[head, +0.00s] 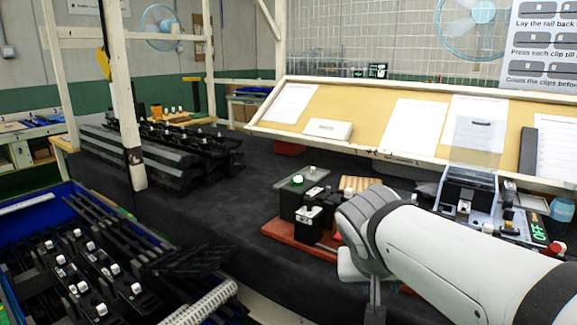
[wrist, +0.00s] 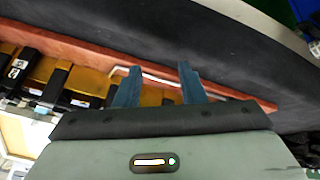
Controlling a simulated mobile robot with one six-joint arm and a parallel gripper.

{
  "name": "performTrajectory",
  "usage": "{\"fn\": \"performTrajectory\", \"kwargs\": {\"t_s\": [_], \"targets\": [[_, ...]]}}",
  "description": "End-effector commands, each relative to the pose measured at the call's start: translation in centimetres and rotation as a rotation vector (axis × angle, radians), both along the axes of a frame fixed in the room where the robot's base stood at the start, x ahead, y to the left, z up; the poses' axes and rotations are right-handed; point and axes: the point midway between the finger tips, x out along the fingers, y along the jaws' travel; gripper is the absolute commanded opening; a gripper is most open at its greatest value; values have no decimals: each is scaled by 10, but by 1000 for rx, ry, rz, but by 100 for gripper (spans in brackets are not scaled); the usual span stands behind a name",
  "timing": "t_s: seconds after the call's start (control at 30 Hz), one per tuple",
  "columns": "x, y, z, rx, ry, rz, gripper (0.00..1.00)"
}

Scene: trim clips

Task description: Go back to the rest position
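My gripper (wrist: 158,85) shows in the wrist view with its two dark blue fingers apart and nothing visible between them. It is above the red-brown base (wrist: 240,99) of a fixture, near a thin bent metal rod (wrist: 150,76). In the head view my white arm reaches in from the lower right and covers part of this fixture, whose base (head: 285,235) lies on the dark table. The fingertips are not clear in the head view.
Black blocks with a green lamp (head: 298,180) stand on the fixture. A box with an OFF display (head: 538,232) is at right. A blue crate (head: 38,203) of black clip parts is at left, and black rails (head: 165,150) lie behind it. The table's middle (head: 235,210) is clear.

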Motion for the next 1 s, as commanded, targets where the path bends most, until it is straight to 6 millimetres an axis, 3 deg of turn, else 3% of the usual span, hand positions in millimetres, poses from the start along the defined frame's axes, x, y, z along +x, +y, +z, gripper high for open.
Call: {"fn": "performTrajectory", "kwargs": {"t_s": [0.03, 0.4, 0.6, 1.0], "targets": [[-10, -3, 19, 18, 40, 15, 36], [-71, 0, 39, 183, 222, 153, 36], [-82, 3, 38, 223, 242, 184, 36], [-83, 3, 36, 224, 243, 188, 36]]}}
